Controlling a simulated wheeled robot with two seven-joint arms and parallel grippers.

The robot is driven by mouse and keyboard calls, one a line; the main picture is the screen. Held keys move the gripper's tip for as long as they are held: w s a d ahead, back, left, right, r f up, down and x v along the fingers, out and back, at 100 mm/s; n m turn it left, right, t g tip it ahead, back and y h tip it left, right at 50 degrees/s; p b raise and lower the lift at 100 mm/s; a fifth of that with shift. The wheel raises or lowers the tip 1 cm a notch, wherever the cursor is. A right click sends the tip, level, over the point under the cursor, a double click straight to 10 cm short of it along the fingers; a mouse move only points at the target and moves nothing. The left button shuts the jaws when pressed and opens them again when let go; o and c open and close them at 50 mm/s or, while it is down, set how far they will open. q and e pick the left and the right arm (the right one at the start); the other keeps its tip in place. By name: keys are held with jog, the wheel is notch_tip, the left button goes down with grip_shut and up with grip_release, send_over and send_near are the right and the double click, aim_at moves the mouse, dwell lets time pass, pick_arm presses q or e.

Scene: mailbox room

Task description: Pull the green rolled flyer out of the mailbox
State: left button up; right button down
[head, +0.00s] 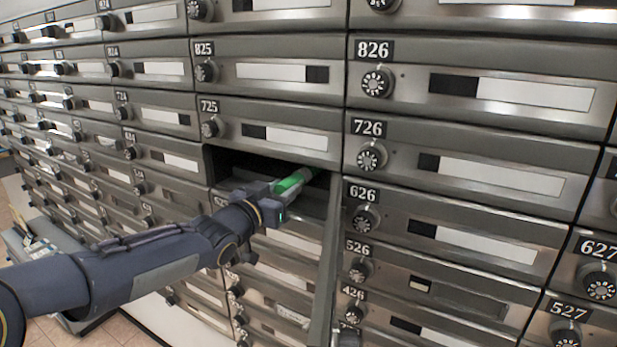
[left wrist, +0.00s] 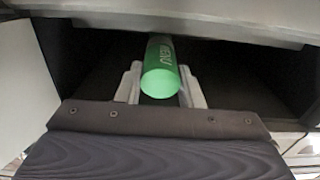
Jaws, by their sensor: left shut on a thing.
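The green rolled flyer (head: 289,182) lies in the open mailbox (head: 229,160) below number 725, its near end at the opening. In the left wrist view the flyer (left wrist: 161,72) points into the dark compartment, with its round end towards me and pale lettering on its side. My left gripper (head: 277,190) reaches into the opening from the left. Its two pale fingers (left wrist: 160,88) are on either side of the flyer and shut on it. The flyer's far end is hidden inside. My right gripper is not in view.
The compartment's walls and upper edge (left wrist: 200,30) are close around the fingers.

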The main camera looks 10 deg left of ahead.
pick_arm(q)
jog(key=p+v, duration=0.4)
jog(key=v, duration=1.3)
